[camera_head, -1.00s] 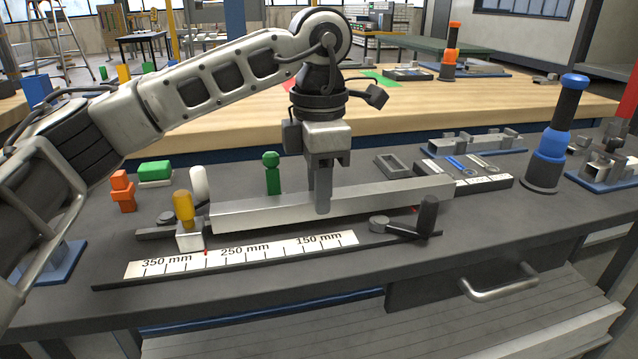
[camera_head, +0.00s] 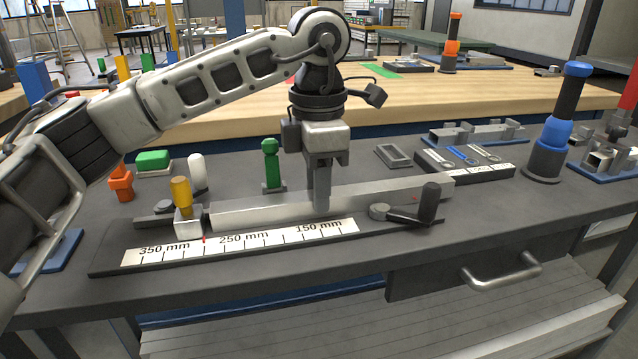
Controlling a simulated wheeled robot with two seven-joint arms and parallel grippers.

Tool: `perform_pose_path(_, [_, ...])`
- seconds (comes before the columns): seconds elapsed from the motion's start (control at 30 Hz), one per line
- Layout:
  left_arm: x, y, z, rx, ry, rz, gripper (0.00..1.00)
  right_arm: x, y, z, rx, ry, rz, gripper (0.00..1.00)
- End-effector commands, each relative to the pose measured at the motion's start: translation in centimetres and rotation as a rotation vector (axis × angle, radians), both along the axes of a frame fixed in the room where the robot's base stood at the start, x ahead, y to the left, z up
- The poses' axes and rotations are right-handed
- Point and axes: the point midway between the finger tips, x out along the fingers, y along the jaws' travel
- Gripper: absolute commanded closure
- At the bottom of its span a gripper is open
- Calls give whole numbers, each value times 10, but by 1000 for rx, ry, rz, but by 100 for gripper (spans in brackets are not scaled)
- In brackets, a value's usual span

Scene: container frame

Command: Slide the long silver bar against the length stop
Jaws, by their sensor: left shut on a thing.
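The long silver bar (camera_head: 260,210) lies behind the ruler strip (camera_head: 240,241), roughly along it. My left gripper (camera_head: 321,207) points down and is shut on the bar near its middle. One finger shows in front of the bar; the other is mostly hidden. The length stop appears to be the small silver block (camera_head: 188,222) with a yellow knob (camera_head: 181,192) and a red pointer, left of the bar. The bar's left end is very close to the block; I cannot tell whether they touch. My right gripper is not in view.
A clamp with a dark handle (camera_head: 429,203) stands at the ruler's right end. A green post (camera_head: 271,167) and a white-topped post (camera_head: 197,173) stand behind the bar. A tool tray (camera_head: 465,163) and blue-black cylinder (camera_head: 556,125) are at the right.

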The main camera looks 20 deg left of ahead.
Motion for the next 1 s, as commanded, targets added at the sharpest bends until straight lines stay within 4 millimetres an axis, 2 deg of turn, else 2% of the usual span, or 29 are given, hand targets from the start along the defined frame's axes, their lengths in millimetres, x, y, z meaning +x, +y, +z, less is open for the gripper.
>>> perform_pose_path(0.9, [-8,12,-1,2,3,1,100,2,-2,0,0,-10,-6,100])
perform_pose_path(0.93, [-8,12,0,3,3,1,65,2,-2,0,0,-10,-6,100])
perform_pose_path(1.0, [-8,12,0,2,3,1,48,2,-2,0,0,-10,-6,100])
